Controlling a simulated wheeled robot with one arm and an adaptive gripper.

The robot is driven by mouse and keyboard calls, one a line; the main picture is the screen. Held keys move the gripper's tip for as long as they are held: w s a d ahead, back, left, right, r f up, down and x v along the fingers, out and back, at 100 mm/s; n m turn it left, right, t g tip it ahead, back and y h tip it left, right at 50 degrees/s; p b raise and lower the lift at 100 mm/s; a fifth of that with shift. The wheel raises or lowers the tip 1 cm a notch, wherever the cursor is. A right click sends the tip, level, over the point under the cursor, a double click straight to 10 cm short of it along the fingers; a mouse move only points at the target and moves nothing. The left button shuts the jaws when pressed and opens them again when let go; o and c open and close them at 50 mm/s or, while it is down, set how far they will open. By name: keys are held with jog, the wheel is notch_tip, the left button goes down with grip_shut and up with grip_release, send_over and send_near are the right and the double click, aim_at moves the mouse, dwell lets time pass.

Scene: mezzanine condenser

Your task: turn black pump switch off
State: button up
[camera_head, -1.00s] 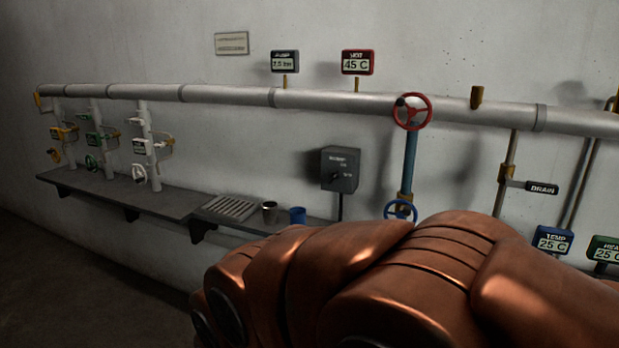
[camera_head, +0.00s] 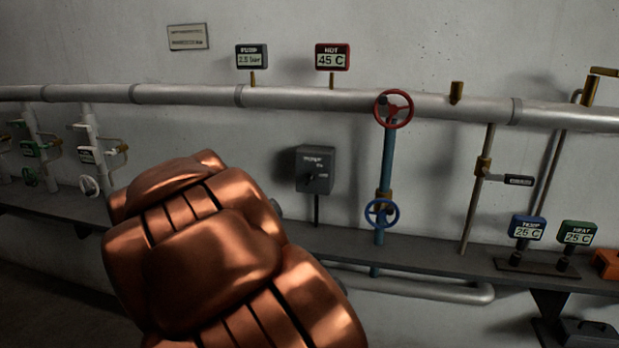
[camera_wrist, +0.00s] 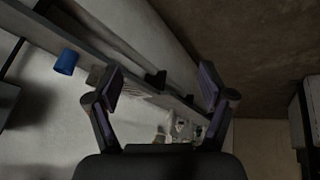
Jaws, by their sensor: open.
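The black pump switch (camera_head: 315,170) is a dark grey box with a small knob and pale lettering, mounted on a post in front of the wall, right of centre in the head view. The knob's setting is too small to read. In the head view my copper arm stands to the left of and below the box, and my gripper is not visible there. In the wrist view my gripper (camera_wrist: 158,88) is open and empty, its two fingers spread wide. The wrist view shows the shelf beyond the fingers, and I cannot make out the switch in it.
A red handwheel (camera_head: 394,108) and a blue handwheel (camera_head: 381,214) sit right of the switch. A long pipe (camera_head: 290,98) runs above it. The grey shelf (camera_head: 440,250) runs below. Gauges (camera_head: 527,228) stand at right.

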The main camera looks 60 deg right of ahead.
jog(key=w+d+r+t+h, duration=0.1)
jog(key=w+d, duration=0.1)
jog(key=d, duration=0.3)
jog(key=w+d+h, duration=0.1)
jog(key=w+d, duration=0.2)
jog(key=d, duration=0.1)
jog(key=h+p, duration=0.4)
jog(key=h, duration=0.8)
send_near(309, 181)
jog(key=d, duration=0.3)
jog(key=shift+w+p+x, duration=0.15)
jog(key=shift+p+x, duration=0.25)
jog(key=shift+x, duration=0.7)
jog(key=shift+w+p+x, duration=0.2)
jog(key=shift+p+x, duration=0.2)
jog(key=shift+x, duration=0.65)
jog(key=shift+p+x, duration=0.8)
jog(key=shift+x, duration=1.15)
jog(key=shift+w, duration=0.1)
jog(key=c, duration=1.2)
